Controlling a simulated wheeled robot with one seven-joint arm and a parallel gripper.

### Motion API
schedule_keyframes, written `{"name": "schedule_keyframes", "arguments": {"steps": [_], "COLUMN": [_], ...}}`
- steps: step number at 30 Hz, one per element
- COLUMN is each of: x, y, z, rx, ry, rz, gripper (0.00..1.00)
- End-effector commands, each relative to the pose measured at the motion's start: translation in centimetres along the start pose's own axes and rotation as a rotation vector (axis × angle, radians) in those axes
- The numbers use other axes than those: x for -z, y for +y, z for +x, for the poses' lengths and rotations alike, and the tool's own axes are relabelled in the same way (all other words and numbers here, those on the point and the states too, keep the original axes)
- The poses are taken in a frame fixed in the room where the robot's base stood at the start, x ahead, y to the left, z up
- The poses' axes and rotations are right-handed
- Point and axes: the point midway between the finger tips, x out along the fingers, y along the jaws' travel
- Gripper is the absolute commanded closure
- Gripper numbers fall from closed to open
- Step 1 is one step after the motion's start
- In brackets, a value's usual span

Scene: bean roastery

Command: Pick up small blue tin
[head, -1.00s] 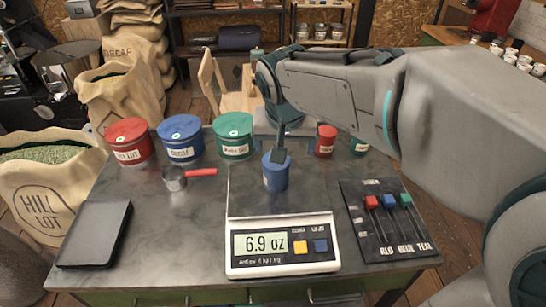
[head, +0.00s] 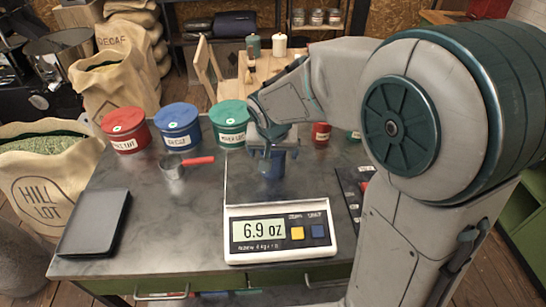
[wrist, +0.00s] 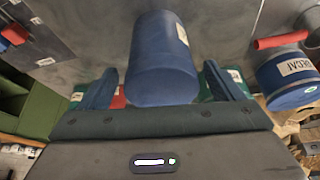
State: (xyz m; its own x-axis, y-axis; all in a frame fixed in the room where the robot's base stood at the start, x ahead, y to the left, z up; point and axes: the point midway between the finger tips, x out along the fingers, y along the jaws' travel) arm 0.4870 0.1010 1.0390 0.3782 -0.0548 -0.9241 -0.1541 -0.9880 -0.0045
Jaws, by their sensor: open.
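The small blue tin (head: 271,165) stands on the platform of the scale (head: 277,233), whose display reads 6.9 oz. My gripper (head: 272,140) is over the tin's upper part in the head view and hides its top. In the wrist view the blue tin (wrist: 160,62) lies between the two open fingers of my gripper (wrist: 162,90). A gap shows on each side, and I cannot see either finger touching it.
Large red (head: 126,130), blue (head: 179,127) and teal (head: 230,123) tins stand at the back left. A small red tin (head: 320,134) is right of my gripper. A red-handled scoop (head: 174,168) and a black tablet-like slab (head: 93,222) lie left. My arm covers much of the right side.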

Motion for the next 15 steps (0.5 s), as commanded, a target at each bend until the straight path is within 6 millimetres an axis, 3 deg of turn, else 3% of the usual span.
{"name": "schedule_keyframes", "arguments": {"steps": [6,14,15], "x": [0.0,0.0,0.0], "y": [-0.1,-0.1,-0.1], "z": [2.2,2.5,2.5], "rx": [0.0,0.001,0.001], "ry": [-0.001,0.001,0.001], "rz": [0.0,0.0,0.0], "gripper": [0.13,0.13,0.19]}}
